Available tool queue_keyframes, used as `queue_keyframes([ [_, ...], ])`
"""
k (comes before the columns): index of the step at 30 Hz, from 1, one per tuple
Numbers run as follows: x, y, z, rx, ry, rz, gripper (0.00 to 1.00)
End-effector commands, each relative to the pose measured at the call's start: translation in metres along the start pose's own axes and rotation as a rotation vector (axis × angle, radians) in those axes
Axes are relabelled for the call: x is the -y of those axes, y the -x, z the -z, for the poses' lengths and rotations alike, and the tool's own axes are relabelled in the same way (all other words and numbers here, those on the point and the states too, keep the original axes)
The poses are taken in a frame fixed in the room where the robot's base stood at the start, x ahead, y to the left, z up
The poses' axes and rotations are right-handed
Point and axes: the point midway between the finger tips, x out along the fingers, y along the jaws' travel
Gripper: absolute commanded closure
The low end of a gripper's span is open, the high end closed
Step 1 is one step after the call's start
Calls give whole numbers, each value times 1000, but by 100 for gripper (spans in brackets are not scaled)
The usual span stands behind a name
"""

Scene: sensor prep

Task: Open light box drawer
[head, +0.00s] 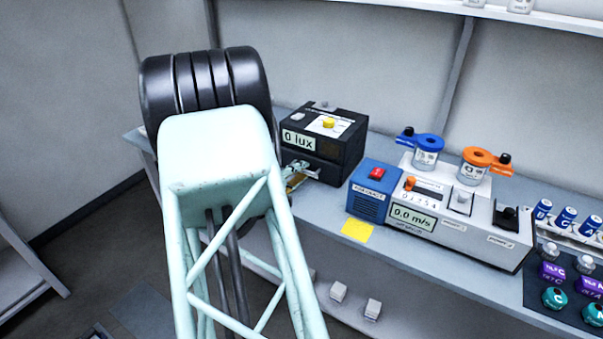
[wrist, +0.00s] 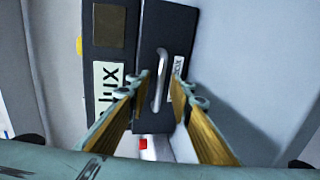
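The black light box (head: 335,132) stands at the back of the bench, its display reading "0 lux". The box also shows rotated in the wrist view (wrist: 105,60). Its drawer front (wrist: 180,30) looks closed in the wrist view and carries a silvery bar handle (wrist: 160,80). My gripper (wrist: 161,72) is open, its two fingertips on either side of the handle with gaps visible. I cannot tell how far the tips are from the drawer face. In the head view my gripper (head: 297,176) is at the drawer front, partly hidden by my arm.
Right of the box is a blue and white device (head: 405,210) reading "0.0 m/s", with blue (head: 425,150) and orange (head: 480,160) clamped jars. A yellow note (head: 357,230) lies in front of it. Batteries and coloured bottles stand farther right. Bare bench lies before the drawer.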

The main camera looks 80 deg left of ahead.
Motion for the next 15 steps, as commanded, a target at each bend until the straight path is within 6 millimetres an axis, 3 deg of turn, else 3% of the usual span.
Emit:
queue_keyframes([
  [12, 0, -4, 0, 0, 0, 0, 80],
  [15, 0, -4, 0, 1, 0, 0, 89],
])
